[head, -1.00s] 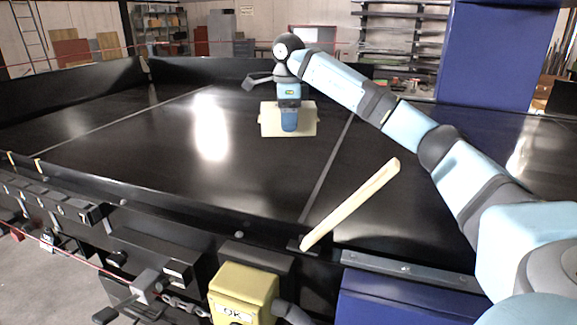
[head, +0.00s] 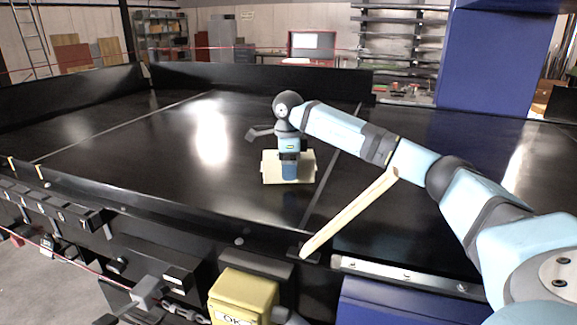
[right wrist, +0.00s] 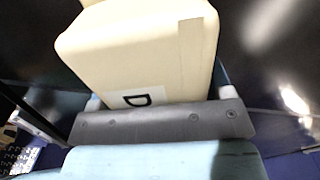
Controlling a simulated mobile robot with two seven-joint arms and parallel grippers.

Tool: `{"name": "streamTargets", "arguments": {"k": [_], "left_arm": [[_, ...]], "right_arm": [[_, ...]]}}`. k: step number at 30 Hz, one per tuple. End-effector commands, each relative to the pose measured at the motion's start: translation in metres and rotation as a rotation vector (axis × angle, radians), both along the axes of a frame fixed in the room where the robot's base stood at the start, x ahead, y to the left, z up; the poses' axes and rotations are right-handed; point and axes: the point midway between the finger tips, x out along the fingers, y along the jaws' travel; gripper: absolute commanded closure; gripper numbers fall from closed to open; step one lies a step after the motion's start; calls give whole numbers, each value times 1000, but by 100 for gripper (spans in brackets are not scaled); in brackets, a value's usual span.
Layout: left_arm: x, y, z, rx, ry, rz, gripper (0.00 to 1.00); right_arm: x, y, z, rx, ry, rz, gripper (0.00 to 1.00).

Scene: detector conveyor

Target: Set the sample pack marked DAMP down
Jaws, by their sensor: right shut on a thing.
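The sample pack (head: 306,165) is a cream, soft-edged block over the black conveyor belt (head: 235,195), just left of the belt's seam line. My right gripper (head: 289,172) points down and is shut on it. In the right wrist view the pack (right wrist: 140,55) fills the space beyond the dark gripper bar (right wrist: 160,122). A white label (right wrist: 139,98) on it shows a letter D; the rest of the word is hidden. I cannot tell whether the pack touches the belt. My left gripper is not in view.
A pale wooden bar (head: 350,212) slants up from the belt's near edge, right of the pack. Black walls (head: 260,83) border the belt at the back and left. A yellow box marked OK (head: 243,290) stands in front. The belt left of the pack is clear.

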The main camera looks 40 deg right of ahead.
Motion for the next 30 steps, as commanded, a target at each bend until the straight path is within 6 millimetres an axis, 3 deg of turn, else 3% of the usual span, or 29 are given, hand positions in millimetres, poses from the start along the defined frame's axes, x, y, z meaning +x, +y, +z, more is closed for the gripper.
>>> {"name": "streamTargets", "arguments": {"k": [3,4,7,19,30], "left_arm": [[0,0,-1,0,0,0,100],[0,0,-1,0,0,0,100],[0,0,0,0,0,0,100],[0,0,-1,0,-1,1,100],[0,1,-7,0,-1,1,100]], "right_arm": [[0,0,0,0,-1,0,67],[0,0,-1,0,0,0,23],[0,0,-1,0,0,0,2],[1,0,10,1,-2,0,2],[1,0,85,2,-4,0,2]]}}
